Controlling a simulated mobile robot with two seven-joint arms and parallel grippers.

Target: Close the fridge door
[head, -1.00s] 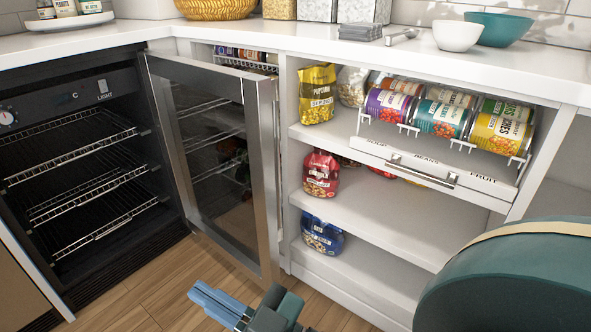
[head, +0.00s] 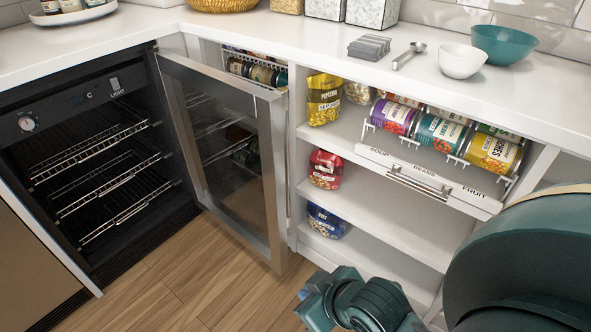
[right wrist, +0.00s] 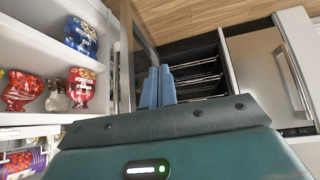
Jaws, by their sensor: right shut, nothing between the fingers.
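The fridge door (head: 230,150), a glass pane in a steel frame, stands wide open in the head view, swung out in front of the shelving on the right. The dark fridge interior (head: 105,170) with wire racks is exposed to its left. My right gripper (head: 306,294) is low in the head view, right of the door's lower free corner and apart from it in the picture. In the right wrist view its blue fingers (right wrist: 157,85) are shut with nothing between them, with the door frame (right wrist: 143,35) just beyond to the left. My left gripper is out of view.
An open shelf unit (head: 390,215) with bags and a pulled-out can rack (head: 430,178) stands right of the door. The white counter (head: 330,60) above holds bowls and canisters. Wooden floor (head: 190,275) before the fridge is clear.

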